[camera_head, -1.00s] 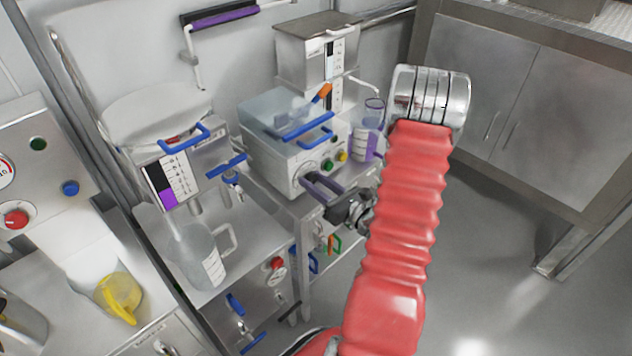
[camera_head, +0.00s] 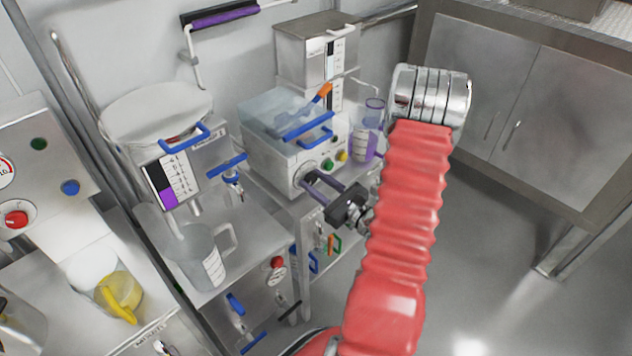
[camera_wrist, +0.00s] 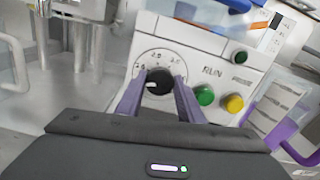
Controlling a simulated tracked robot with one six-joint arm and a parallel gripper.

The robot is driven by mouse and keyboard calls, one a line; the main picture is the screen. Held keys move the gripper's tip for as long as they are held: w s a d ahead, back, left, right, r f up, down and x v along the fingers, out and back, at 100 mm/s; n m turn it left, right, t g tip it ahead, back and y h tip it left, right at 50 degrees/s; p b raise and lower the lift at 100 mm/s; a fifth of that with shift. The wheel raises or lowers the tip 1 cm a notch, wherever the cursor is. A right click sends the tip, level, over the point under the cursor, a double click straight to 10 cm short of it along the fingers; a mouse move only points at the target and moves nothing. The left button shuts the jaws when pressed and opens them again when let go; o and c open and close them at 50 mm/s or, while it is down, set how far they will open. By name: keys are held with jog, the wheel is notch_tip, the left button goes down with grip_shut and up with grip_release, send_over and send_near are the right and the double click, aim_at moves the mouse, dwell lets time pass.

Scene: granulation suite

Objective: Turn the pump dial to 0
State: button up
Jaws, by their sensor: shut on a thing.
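The pump (camera_head: 285,155) is a white box on the steel bench, with a clear lidded top and blue handles. Its dial (camera_wrist: 159,82) is a black knob with a white pointer mark on a round numbered scale. In the wrist view the pointer aims left, near the lower left numbers; the number it meets is too small to read surely. My gripper (camera_wrist: 157,95) is shut on the dial, one purple-grey finger at each side. In the head view my gripper (camera_head: 310,184) reaches the pump's front, and its fingers hide most of the dial.
A green button (camera_wrist: 204,95) and a yellow button (camera_wrist: 234,103) sit right of the dial. A jug with purple liquid (camera_head: 365,142) stands right of the pump. A clear jug (camera_head: 200,255) and a hopper unit (camera_head: 180,165) stand left. Open floor lies to the right.

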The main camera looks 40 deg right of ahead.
jog(key=shift+n, duration=1.8)
jog(key=o, duration=1.1)
jog(key=shift+c, duration=0.2)
jog(key=shift+s, duration=0.1)
jog(key=s, duration=1.3)
jog(key=shift+s+d, duration=0.15)
jog(key=shift+s, duration=0.15)
jog(key=shift+f, duration=0.15)
